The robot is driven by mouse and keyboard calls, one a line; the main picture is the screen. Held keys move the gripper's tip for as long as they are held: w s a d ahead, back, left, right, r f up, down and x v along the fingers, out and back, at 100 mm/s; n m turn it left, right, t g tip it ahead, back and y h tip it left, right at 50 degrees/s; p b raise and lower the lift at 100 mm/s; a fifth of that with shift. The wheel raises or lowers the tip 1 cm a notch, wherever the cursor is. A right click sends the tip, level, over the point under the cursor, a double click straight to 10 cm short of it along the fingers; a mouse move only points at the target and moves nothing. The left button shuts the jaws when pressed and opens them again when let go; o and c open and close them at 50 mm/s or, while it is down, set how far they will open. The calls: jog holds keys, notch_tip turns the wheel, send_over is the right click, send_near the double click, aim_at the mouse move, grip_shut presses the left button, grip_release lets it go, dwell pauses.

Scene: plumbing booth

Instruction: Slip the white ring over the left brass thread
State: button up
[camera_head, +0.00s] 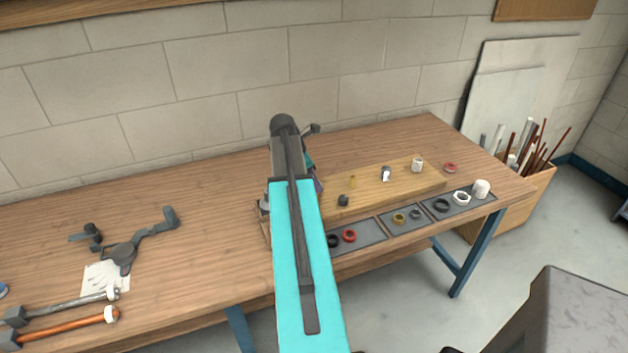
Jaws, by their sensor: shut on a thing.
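A light wooden block (404,190) stands on the bench and carries several fittings. The block's left part is hidden behind my cyan arm, so I cannot tell whether another brass thread stands there. A white ring (461,198) lies in the right part of the grey tray; I cannot tell whether it is the task's ring. My gripper and anything in it are hidden behind my arm.
The grey tray (366,233) also holds red (349,236), brass (398,219) and black (442,204) rings. A white cap (481,188) stands at its right end. A dark fitting (343,200) is on the block.

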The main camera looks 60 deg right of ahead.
jog(key=shift+f, duration=0.2)
dwell(0.3)
jog(key=o, duration=1.9)
jog(key=shift+r, duration=0.15)
jog(key=shift+r+p, duration=1.95)
jog(key=shift+r, duration=0.45)
